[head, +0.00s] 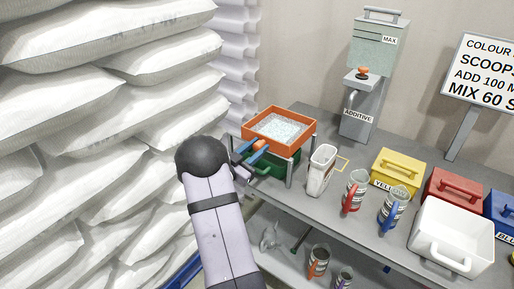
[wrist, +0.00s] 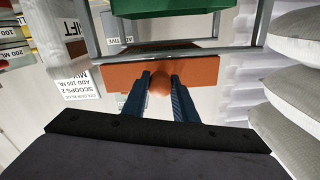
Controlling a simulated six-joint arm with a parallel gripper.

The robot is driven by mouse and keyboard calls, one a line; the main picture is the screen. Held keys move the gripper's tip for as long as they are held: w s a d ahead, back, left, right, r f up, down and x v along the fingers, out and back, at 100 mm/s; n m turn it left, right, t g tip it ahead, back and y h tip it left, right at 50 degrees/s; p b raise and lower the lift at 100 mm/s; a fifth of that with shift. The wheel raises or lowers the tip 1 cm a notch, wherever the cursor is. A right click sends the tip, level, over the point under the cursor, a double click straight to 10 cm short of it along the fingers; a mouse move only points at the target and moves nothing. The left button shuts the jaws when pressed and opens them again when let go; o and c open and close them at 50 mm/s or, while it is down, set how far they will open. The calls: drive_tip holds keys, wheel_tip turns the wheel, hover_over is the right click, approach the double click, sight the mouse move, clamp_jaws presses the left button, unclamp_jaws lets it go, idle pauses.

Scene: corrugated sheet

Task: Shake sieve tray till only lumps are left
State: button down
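The orange sieve tray (head: 310,130) sits on a grey metal stand at the left end of the bench, with pale whitish material (head: 280,129) spread inside it. Powder and lumps cannot be told apart at this size. A round orange knob (wrist: 160,84) sticks out from the tray's near side. My gripper (wrist: 161,80) has its two blue fingers on either side of the knob, seemingly touching it. In the head view my gripper (head: 255,151) reaches the tray's near side. A green bin (head: 285,166) is under the tray; its inside is hidden.
A white container (head: 322,168) stands right of the stand. Further right are two jugs (head: 356,191), a yellow box (head: 399,170), a red box (head: 453,188) and a white bin (head: 452,238). The additive dispenser (head: 368,95) stands behind. Stacked white sacks (head: 110,80) crowd the left.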

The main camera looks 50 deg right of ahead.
sight(248, 135)
drive_tip(key=w+b, duration=0.1)
drive_tip(key=w, duration=0.5)
drive_tip(key=shift+b, duration=0.3)
drive_tip(key=shift+w+r, duration=0.15)
drive_tip(key=shift+w, duration=0.05)
drive_tip(key=c, duration=1.4)
unclamp_jaws()
drive_tip(key=shift+w, duration=0.15)
drive_tip(key=shift+a, duration=0.15)
drive_tip(key=shift+a, duration=0.3)
drive_tip(key=a+b, duration=0.1)
drive_tip(key=a, duration=0.5)
drive_tip(key=shift+a+b, duration=0.3)
drive_tip(key=shift+b, duration=0.05)
